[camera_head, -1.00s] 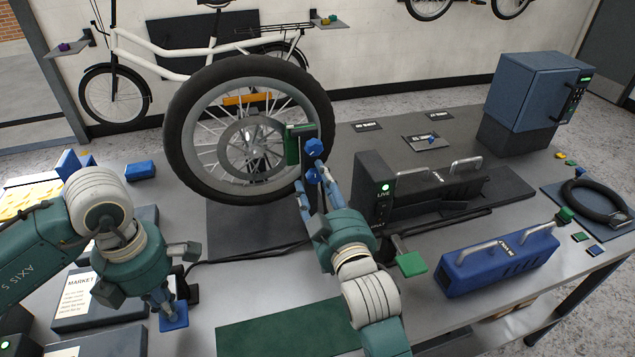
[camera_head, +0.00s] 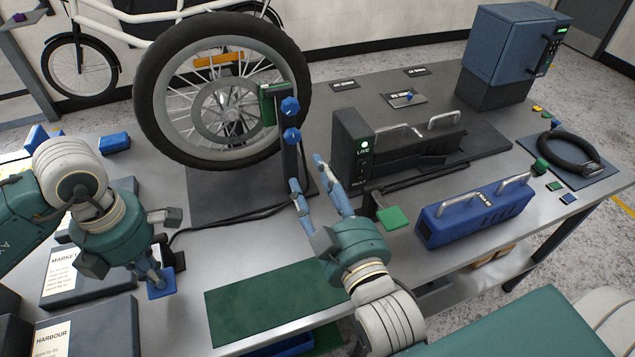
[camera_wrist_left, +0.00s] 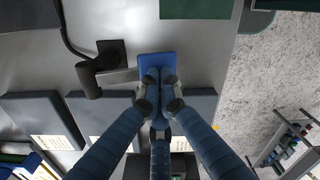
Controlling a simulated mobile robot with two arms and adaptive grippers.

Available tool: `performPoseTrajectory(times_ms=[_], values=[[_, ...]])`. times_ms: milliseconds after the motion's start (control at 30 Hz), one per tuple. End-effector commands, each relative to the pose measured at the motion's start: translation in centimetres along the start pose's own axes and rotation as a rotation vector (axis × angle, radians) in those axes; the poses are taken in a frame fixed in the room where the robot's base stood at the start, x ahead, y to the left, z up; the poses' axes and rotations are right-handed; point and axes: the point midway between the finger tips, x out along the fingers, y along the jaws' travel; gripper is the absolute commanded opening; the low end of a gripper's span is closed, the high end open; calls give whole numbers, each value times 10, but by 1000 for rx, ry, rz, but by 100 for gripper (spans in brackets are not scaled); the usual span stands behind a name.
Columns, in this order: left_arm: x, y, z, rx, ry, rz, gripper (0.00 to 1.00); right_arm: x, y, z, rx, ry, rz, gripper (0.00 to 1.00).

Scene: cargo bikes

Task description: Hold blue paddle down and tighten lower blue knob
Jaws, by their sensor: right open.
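The blue paddle (camera_head: 161,284) is at the front left of the bench, and it also shows in the left wrist view (camera_wrist_left: 156,62). My left gripper (camera_head: 158,279) points down with its fingertips together on the paddle's top face. In the left wrist view the fingers (camera_wrist_left: 155,78) meet over the paddle. The lower blue knob (camera_head: 292,136) is on a dark upright post beside the wheel, below the upper blue knob (camera_head: 290,106). My right gripper (camera_head: 306,173) is open and empty, with its fingers spread below and right of the lower knob, apart from it.
The wheel (camera_head: 150,95) stands behind the post. A dark unit with a green light (camera_head: 352,150) and handles stands right of my right gripper. A green paddle (camera_head: 392,217) and a blue handled case (camera_head: 430,228) are further right. The green mat (camera_head: 265,302) is bare.

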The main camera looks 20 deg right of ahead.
Motion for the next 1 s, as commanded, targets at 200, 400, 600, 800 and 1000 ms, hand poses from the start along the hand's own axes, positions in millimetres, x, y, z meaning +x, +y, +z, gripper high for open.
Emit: performPoseTrajectory(times_ms=[200,400,600,800,1000], values=[[1,0,0,0,1,-1,0,-8,0,0,1,0,1,45],[1,0,0,0,2,-1,0,-7,0,0,1,0,1,45],[-5,0,0,0,1,0,0,-7,1,-4,0,0,1,45],[-21,0,0,-1,0,0,0,-7,3,-11,0,0,1,45],[-38,0,0,-1,0,1,0,-7,5,-18,0,0,1,45]])
